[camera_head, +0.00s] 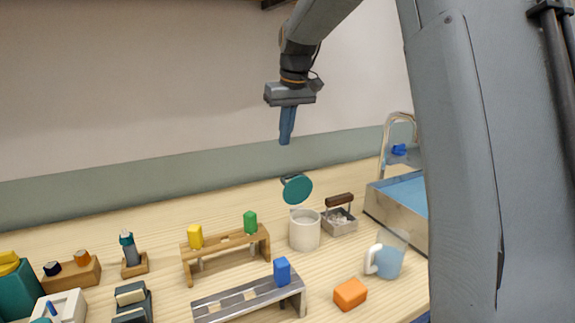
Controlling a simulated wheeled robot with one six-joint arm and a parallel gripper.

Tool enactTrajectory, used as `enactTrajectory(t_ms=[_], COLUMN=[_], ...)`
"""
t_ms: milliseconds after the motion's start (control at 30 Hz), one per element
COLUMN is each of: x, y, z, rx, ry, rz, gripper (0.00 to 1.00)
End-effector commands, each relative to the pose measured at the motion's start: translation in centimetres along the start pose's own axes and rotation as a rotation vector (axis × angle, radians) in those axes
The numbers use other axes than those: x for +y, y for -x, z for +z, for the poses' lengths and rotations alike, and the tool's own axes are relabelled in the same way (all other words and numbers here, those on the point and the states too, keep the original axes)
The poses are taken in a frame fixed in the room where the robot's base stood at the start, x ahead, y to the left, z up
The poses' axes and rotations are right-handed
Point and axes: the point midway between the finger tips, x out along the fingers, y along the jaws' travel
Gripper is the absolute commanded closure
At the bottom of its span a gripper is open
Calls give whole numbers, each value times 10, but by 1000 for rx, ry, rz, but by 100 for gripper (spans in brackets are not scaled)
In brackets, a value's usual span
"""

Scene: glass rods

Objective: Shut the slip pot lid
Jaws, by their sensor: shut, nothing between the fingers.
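The slip pot (304,232) is a pale cylinder standing on the wooden bench, right of the middle. Its teal round lid (298,189) is raised above the pot's back rim and tilted, so the pot is open. My gripper (285,142) points down, shut and empty, in the air above and slightly left of the lid. It is apart from the lid and the pot. The inside of the pot is mostly hidden.
A wooden rack (228,250) with yellow and green tops stands left of the pot. A grey rack (247,299) with a blue top is in front. A handled tray (340,221), jug (389,258), orange block (350,294) and sink (385,216) are to the right.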

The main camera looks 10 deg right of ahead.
Motion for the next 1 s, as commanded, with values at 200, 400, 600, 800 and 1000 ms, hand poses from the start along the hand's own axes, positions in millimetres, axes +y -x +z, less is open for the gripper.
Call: enactTrajectory(t_ms=[200, 400, 600, 800, 1000], x=[14, 19, 18, 16, 15], y=[-15, -52, -88, -88, -84], z=[2, 4, 3, 20, 36], rx=[-2, -4, -4, 1, 1], ry=[-16, -24, -22, -21, -19], rz=[4, 6, 5, 6, 5], gripper=[100, 100, 100, 100, 100])
